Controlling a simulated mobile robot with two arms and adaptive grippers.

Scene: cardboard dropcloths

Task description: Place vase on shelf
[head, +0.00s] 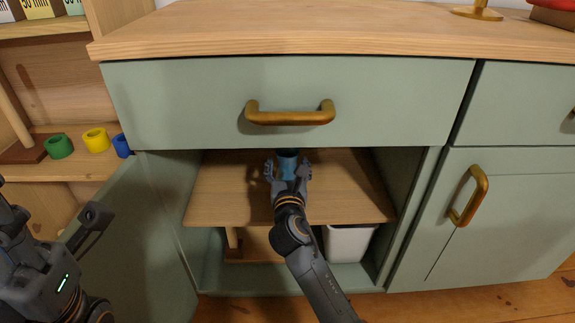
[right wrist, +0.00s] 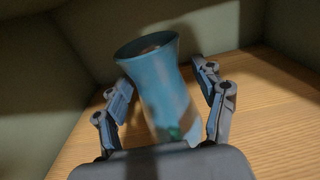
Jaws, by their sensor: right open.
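The blue vase (right wrist: 165,95) stands on the wooden shelf (head: 345,190) inside the open green cabinet. In the head view the vase (head: 287,157) shows only in part, behind my gripper. My right gripper (head: 287,170) is inside the cabinet above the shelf. In the right wrist view its fingers (right wrist: 165,90) are open, one on each side of the vase, with a visible gap at the right; contact at the left is hard to tell. My left gripper (head: 70,235) is at the left edge of the head view, outside the cabinet; its jaws are not clear.
A drawer with a brass handle (head: 290,113) is just above the opening. The open cabinet door (head: 135,240) stands at the left. A white bin (head: 348,243) sits below the shelf. Colored rings (head: 95,140) lie on a wooden shelf at the left.

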